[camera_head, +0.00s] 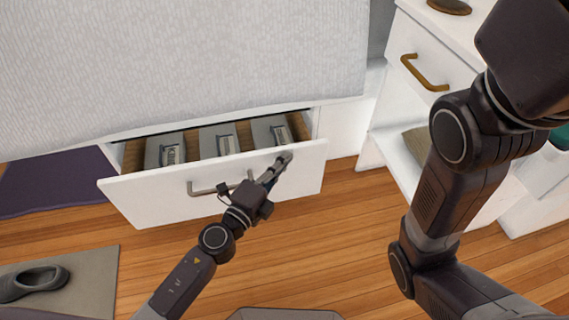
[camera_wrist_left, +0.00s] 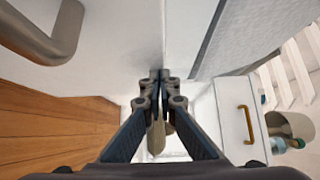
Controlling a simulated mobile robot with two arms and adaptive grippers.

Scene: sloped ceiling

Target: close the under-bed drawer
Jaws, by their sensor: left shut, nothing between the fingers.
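The white under-bed drawer (camera_head: 150,196) stands partly open below the bed (camera_head: 180,60), with several grey boxes (camera_head: 226,138) inside. Its metal bar handle (camera_head: 204,190) is on the front, and also shows at the upper left of the left wrist view (camera_wrist_left: 50,38). My left gripper (camera_head: 284,160) is shut and empty, with its fingertips at the drawer front's upper edge, right of the handle. In the left wrist view the closed fingertips (camera_wrist_left: 160,76) are against or very near the white front; I cannot tell whether they touch. My right gripper is out of view.
A white nightstand (camera_head: 440,40) with a brass handle (camera_head: 424,74) stands at the right, partly behind my right arm. A purple mat (camera_head: 55,182) lies at the left. A shoe (camera_head: 35,283) rests on a grey mat (camera_head: 85,280) at the lower left. Wooden floor before the drawer is clear.

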